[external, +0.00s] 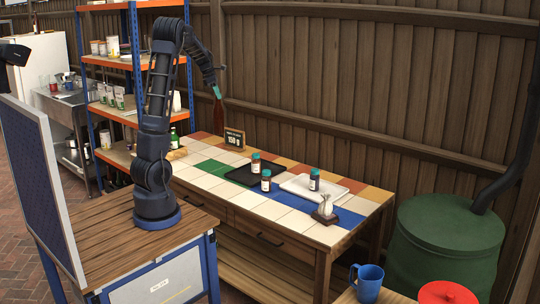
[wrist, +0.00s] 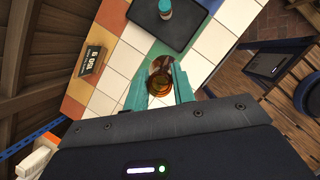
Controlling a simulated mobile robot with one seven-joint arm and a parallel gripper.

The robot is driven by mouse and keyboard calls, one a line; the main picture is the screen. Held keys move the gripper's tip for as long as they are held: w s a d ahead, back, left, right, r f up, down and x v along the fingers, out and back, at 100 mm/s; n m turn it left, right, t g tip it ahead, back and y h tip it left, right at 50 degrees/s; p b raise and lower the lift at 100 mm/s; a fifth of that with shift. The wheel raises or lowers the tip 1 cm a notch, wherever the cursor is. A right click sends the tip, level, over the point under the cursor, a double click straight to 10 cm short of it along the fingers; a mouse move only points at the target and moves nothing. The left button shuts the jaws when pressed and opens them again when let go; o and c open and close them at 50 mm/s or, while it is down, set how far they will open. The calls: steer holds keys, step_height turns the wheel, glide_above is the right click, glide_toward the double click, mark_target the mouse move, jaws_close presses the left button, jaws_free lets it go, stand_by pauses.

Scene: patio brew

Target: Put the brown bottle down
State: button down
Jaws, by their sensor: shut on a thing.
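The brown bottle (wrist: 160,85) shows as amber glass between the teal fingers of my gripper (wrist: 160,92) in the wrist view. My gripper is shut on it. In the external view my gripper (external: 216,92) is raised above the back left part of the tiled table (external: 212,168), and the brown bottle (external: 219,114) hangs below it, clear of the tiles. Its lower end is near the sign's height in the picture; the exact gap to the table cannot be told.
A black tray (external: 238,179) with small teal-capped bottles (external: 266,182) lies mid-table. A white tray (external: 334,192) holds another such bottle. A small sign (external: 234,139) stands at the back edge. A green bottle (external: 174,139) stands at the left end.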

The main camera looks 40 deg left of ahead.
steer(key=w+a+f+n+y, duration=0.1)
steer(key=w+a+n, duration=0.1)
steer(key=w+a, duration=0.9)
steer(key=w+a+f+n, duration=0.2)
steer(key=w+a, duration=0.5)
steer(key=a, duration=0.7)
step_height(320, 180, down, 20)
steer(key=shift+r+t, duration=0.15)
steer(key=shift+t, duration=0.25)
steer(key=shift+w+a, duration=0.1)
steer(key=c, duration=1.2)
jaws_free()
steer(key=shift+o, duration=0.2)
steer(key=v, duration=1.2)
steer(key=shift+r, duration=0.1)
